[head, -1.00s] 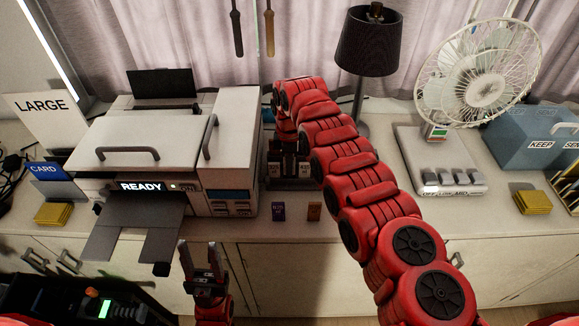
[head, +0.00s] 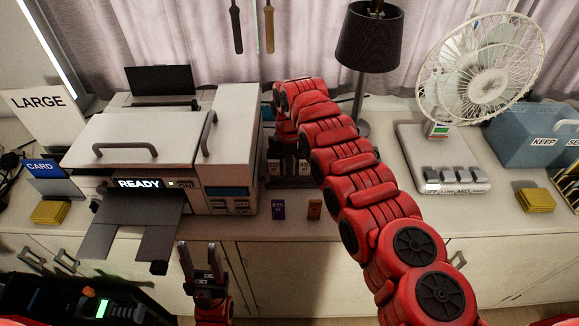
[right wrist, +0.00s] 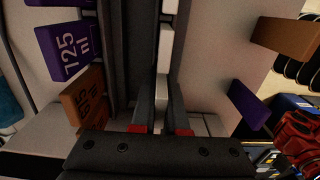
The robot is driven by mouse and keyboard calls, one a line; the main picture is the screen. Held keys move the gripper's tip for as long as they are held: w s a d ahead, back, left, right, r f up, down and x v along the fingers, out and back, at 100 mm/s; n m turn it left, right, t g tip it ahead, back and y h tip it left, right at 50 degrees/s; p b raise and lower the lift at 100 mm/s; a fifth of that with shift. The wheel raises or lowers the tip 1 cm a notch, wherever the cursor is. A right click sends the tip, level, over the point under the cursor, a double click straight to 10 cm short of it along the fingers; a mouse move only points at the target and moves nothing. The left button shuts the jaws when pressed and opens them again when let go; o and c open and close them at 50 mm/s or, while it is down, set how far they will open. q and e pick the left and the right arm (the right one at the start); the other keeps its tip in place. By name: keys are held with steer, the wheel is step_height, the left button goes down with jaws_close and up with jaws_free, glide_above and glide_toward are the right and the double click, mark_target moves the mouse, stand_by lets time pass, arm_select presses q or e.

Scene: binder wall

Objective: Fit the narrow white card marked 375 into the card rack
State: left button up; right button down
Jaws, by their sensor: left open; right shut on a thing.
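The dark card rack (head: 290,183) stands on the counter right of the printer, partly hidden by my right arm. In the right wrist view the rack (right wrist: 122,50) shows dark walls beside a slot with white pieces in it. My right gripper (head: 289,150) is over the rack. In its wrist view the gripper (right wrist: 161,102) is shut on a narrow white card (right wrist: 162,88), between the dark walls. I cannot read its marking, nor tell how deep it sits. My left gripper (head: 202,256) is open and empty, in front of the counter.
A purple card (head: 278,209) and an orange card (head: 314,210) stand before the rack. A purple card marked 125 (right wrist: 66,50) shows at the wrist view's left. The printer (head: 150,150) is left; a lamp (head: 369,45) and fan (head: 480,80) are right.

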steer(key=c, duration=0.8)
jaws_free()
steer(key=shift+c, duration=0.2)
steer(key=shift+r, duration=0.45)
step_height(320, 180, up, 8)
steer(key=b, duration=0.2)
steer(key=shift+a+b, duration=0.15)
steer(key=shift+b, duration=0.15)
step_height(320, 180, up, 8)
steer(key=p, duration=0.8)
steer(key=shift+r, duration=0.2)
